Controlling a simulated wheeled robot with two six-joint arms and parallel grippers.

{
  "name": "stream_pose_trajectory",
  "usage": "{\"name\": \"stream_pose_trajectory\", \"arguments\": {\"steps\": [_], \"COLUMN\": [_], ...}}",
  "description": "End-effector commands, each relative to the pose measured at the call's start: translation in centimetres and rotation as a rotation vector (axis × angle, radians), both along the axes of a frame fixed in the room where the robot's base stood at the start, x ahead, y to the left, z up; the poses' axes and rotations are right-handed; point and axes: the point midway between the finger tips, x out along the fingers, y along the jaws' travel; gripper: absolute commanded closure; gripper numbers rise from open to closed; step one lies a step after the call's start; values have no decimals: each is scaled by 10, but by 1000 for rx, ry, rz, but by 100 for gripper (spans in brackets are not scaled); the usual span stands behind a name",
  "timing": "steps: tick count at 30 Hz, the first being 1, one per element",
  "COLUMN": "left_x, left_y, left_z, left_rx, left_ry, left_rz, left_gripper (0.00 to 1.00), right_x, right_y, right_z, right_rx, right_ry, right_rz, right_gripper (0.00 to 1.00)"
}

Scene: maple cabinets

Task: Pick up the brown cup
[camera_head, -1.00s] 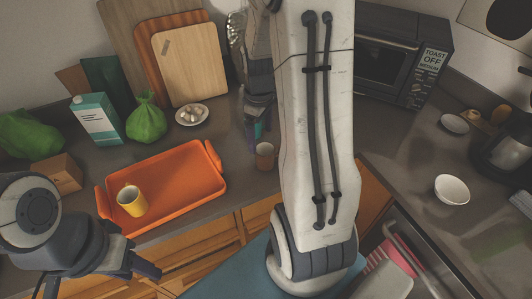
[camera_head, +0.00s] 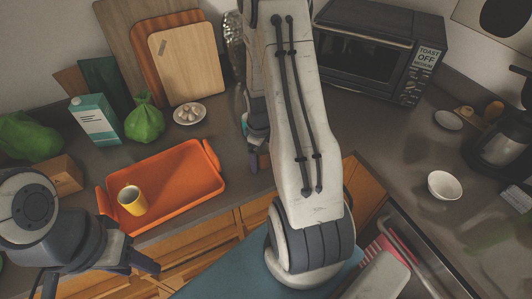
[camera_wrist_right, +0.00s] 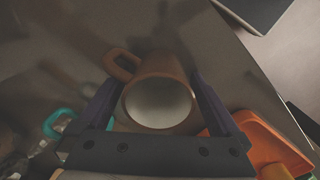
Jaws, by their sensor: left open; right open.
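In the right wrist view the brown cup (camera_wrist_right: 160,68) stands between the two fingers of my right gripper (camera_wrist_right: 155,92). Its pale inside faces the camera, and its handle points to the upper left. The fingers are open on either side of the cup; contact is not clear. In the head view my right gripper (camera_head: 256,150) is low over the counter beside the orange tray, partly behind my right arm. The cup is nearly all hidden there. My left gripper (camera_head: 98,272) is open and empty at the lower left, in front of the counter.
The orange tray (camera_head: 182,170) holds a yellow cup (camera_head: 132,200). Behind it are a plate of pale items (camera_head: 190,114), a green bag (camera_head: 144,125), a carton (camera_head: 95,122) and cutting boards (camera_head: 187,65). A toaster oven (camera_head: 365,60) stands back right. A white bowl (camera_head: 444,185) sits on the right counter.

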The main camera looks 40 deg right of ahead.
Motion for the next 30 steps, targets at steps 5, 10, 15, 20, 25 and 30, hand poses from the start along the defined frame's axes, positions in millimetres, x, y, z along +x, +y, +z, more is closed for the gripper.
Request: {"name": "stream_pose_trajectory", "arguments": {"steps": [5, 10, 15, 20, 25, 30], "left_x": [0, 0, 0, 0, 0, 0], "left_y": [0, 0, 0, 0, 0, 0], "left_z": [0, 0, 0, 0, -3, -9], "left_rx": [0, 0, 0, 0, 0, 0], "left_ry": [0, 0, 0, 0, 0, 0], "left_rz": [0, 0, 0, 0, 0, 0], "left_gripper": [50, 50, 50, 50, 50, 50], "right_x": [0, 0, 0, 0, 1, 2], "right_y": [0, 0, 0, 0, -1, -1], "right_z": [0, 0, 0, 1, 8, 30], "right_rx": [-1, -1, -1, -1, -2, -4], "right_ry": [-1, -1, -1, -1, -4, -7], "right_rz": [-1, -1, -1, -1, -2, -3], "right_gripper": [0, 61, 95, 95, 95, 95]}}
